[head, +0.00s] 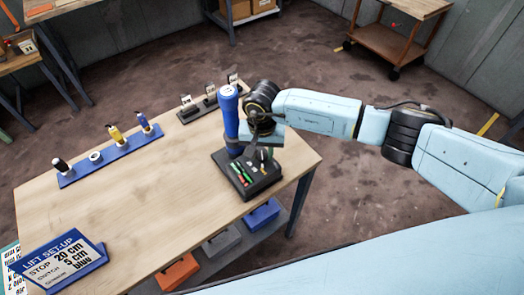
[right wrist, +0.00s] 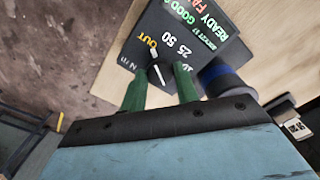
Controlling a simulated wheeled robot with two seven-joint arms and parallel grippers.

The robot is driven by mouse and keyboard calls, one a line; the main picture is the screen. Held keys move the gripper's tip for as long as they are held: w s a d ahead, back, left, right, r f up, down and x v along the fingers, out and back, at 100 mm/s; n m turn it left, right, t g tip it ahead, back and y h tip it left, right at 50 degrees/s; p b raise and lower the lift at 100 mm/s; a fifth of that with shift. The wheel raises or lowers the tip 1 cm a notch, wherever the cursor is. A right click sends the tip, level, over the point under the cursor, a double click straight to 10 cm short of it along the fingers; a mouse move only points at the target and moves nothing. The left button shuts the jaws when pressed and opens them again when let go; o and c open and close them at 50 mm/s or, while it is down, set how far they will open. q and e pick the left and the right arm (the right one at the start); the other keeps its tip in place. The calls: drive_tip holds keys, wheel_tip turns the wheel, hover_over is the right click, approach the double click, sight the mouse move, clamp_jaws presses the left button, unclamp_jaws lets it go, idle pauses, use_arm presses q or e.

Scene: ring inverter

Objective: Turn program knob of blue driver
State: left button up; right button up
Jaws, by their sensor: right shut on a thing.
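A black controller box (head: 262,187) with coloured markings stands at the table's right end. In the right wrist view its panel (right wrist: 195,65) reads OUT, 25, 50, N m, READY and GOOD. A dark knob (right wrist: 155,73) with a white pointer sits on that panel. My right gripper (right wrist: 158,82) has its green fingers on both sides of the knob, shut on it. The blue driver (head: 230,112) stands upright beside the box, close to my right wrist; its blue band (right wrist: 228,82) also shows in the wrist view. My left gripper is out of view.
A blue rack (head: 112,156) with several tools lies on the table (head: 165,215). A dark stand (head: 205,108) is at the back edge. A blue sign (head: 62,262) reads LIFT SET-UP. Coloured bins (head: 221,243) sit below. The table's middle is clear.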

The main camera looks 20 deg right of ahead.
sight(262, 155)
drive_tip(key=m+b, duration=0.2)
drive_tip(key=m, duration=0.1)
drive_tip(key=shift+m+b, duration=0.85)
drive_tip(key=shift+m, duration=1.25)
drive_tip(key=o, duration=1)
drive_tip(key=shift+c, duration=0.2)
wheel_tip(262, 155, up, 14)
drive_tip(key=b, duration=0.1)
drive_tip(key=shift+f+b, duration=0.25)
drive_tip(key=shift+b, duration=0.05)
